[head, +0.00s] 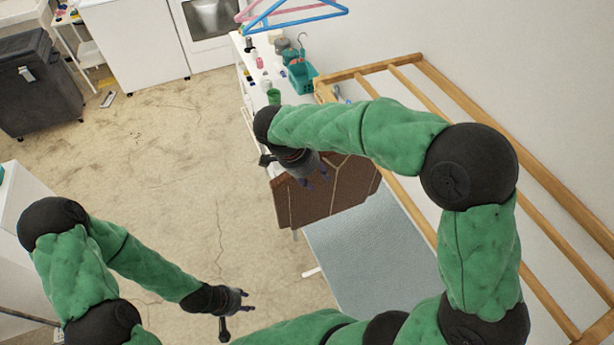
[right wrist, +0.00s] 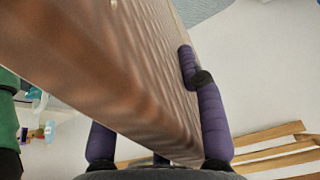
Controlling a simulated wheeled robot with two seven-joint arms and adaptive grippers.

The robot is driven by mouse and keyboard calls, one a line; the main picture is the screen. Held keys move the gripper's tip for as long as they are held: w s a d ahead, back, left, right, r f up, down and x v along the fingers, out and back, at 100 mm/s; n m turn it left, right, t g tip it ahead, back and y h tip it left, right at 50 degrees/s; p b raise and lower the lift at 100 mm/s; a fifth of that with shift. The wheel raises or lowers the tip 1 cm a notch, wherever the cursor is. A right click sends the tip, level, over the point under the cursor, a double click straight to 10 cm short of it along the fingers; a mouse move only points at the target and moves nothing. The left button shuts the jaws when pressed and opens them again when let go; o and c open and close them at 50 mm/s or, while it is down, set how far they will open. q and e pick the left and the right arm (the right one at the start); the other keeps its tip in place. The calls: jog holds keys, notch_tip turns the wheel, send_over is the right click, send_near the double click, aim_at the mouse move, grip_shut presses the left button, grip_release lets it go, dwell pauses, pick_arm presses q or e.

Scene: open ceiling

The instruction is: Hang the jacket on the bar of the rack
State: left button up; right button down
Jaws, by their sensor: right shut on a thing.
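The jacket, seen as a brown panel with pale seam lines (head: 330,198), hangs below my right gripper (head: 316,177) in the head view. In the right wrist view its brown ribbed cloth (right wrist: 130,75) passes between the purple fingers (right wrist: 195,110), which are shut on it. The wooden rack (head: 480,112) with long parallel bars stands along the wall at the right, partly hidden by my right arm. The jacket is left of the rack and apart from its visible bars. My left gripper (head: 246,301) is empty over the floor, its fingertips apart.
A pale blue board (head: 370,250) lies below and right of the jacket. A white shelf with bottles and a teal basket (head: 302,76) stands behind. Blue and pink hangers (head: 295,20) show at the top. Floor at the left centre is clear; a grey bin (head: 38,85) stands far left.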

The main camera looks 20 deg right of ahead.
aim_at(328, 171)
jog(key=d, duration=0.4)
jog(key=shift+w+f+p, duration=0.1)
jog(key=shift+w+p, duration=0.05)
jog(key=shift+p, duration=0.2)
jog(key=shift+a+f+b, duration=0.1)
jog(key=shift+f+b, duration=1.75)
jog(key=shift+b, duration=0.15)
jog(key=c, duration=0.7)
grip_release()
jog(key=v, duration=1.2)
